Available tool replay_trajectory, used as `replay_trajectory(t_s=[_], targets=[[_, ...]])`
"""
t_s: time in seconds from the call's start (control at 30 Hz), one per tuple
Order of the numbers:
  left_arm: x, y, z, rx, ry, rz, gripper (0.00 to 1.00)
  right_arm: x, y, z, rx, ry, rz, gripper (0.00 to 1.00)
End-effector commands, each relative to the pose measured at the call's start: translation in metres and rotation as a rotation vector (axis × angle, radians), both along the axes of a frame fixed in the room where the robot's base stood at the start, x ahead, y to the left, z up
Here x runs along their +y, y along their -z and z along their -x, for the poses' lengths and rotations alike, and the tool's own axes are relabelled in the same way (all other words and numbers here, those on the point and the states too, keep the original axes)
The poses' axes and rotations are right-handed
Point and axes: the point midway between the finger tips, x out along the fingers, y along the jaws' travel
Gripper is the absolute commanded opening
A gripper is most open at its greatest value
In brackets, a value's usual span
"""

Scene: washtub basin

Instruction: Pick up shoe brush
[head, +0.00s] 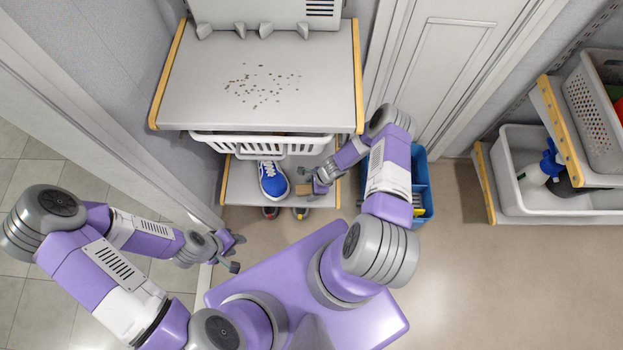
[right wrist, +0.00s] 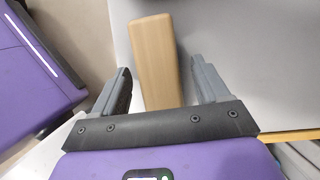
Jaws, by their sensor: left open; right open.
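The shoe brush, a light wooden block (head: 304,189), sits on the lower shelf (head: 236,190) to the right of a blue shoe. In the right wrist view the wooden block (right wrist: 155,50) lies lengthwise, its near end between the two fingers. My right gripper (head: 304,181) is open at the block, with a gap on each side. It also shows in the right wrist view (right wrist: 165,85). Bristles are not visible. My left gripper (head: 239,253) is open and empty, away from the shelf at the lower left.
The blue-and-white shoe (head: 272,181) stands left of the brush. A white basket (head: 262,145) hangs under the upper shelf (head: 256,105), above the brush. A blue bin (head: 422,180) stands right of the shelf. A white tub (head: 525,190) is at the far right.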

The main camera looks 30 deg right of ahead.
Motion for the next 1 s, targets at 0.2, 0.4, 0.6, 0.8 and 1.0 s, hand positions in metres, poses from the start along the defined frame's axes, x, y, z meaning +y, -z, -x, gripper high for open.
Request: replay_trajectory(t_s=[0.2,0.4,0.6,0.8,1.0], targets=[[-0.0001,-0.0008,-0.0002,0.0,0.0,0.0,0.43,0.0,-0.0005,0.0002,0.0,-0.001,0.0,0.74],[-0.0001,-0.0008,-0.0002,0.0,0.0,0.0,0.43,0.0002,0.0021,0.0006,0.0,-0.001,0.0,0.74],[0.0,-0.0007,-0.0001,0.0,0.0,0.0,0.43,0.0004,0.0043,0.0006,0.0,-0.001,0.0,0.74],[0.0,-0.0007,-0.0001,0.0,0.0,0.0,0.43,0.0002,0.0043,0.0005,0.0,-0.001,0.0,0.74],[0.0,-0.0007,-0.0001,0.0,0.0,0.0,0.43,0.0001,0.0043,0.0004,0.0,-0.001,0.0,0.47]])
